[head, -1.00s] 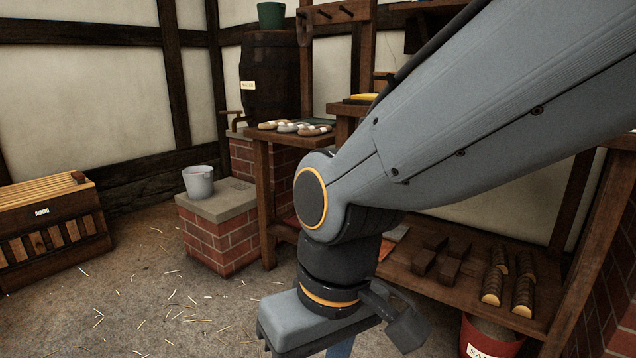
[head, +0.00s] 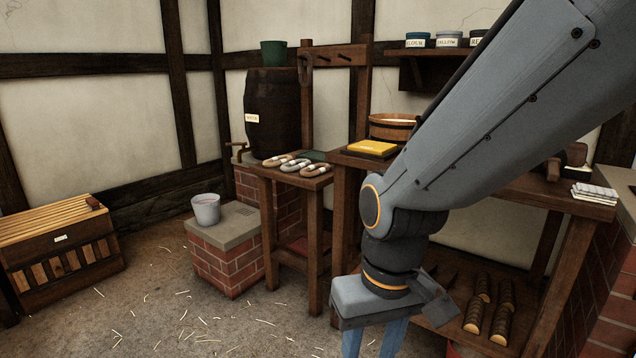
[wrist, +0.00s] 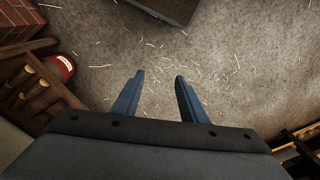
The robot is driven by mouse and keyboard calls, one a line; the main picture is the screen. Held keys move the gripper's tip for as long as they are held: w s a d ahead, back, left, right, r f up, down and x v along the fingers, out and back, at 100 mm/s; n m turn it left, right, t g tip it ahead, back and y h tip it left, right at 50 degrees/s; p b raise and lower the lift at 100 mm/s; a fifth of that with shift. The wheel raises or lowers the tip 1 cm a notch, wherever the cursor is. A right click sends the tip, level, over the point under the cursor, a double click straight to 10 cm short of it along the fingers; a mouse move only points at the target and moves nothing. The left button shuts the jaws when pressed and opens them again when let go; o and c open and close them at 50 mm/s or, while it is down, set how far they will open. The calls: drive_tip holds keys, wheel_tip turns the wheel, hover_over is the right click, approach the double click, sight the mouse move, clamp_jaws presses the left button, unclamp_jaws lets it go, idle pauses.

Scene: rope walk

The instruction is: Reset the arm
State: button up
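My gripper (wrist: 157,97) shows in the wrist view with its two blue fingers apart and nothing between them. Bare straw-strewn floor lies below it. In the head view my gripper (head: 374,343) hangs pointing down at the lower right, in front of the workbench, with its fingertips cut off by the bottom edge. My arm reaches in from the upper right and hides part of the workbench.
A grey bucket (head: 206,210) stands on a brick block at centre left. A slatted wooden crate (head: 62,250) sits at far left. A small table (head: 290,172) holds rope coils. A red bucket (wrist: 62,66) is left in the wrist view.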

drive_tip(key=s+d+r+m+p, duration=0.2)
drive_tip(key=d+r+p, duration=0.9)
drive_tip(key=p, duration=0.7)
wheel_tip(320, 180, up, 4)
drive_tip(key=shift+s+d+f+m+h, duration=0.2)
drive_tip(key=shift+d+m+h, duration=0.2)
drive_tip(key=shift+m, duration=0.2)
idle(0.6)
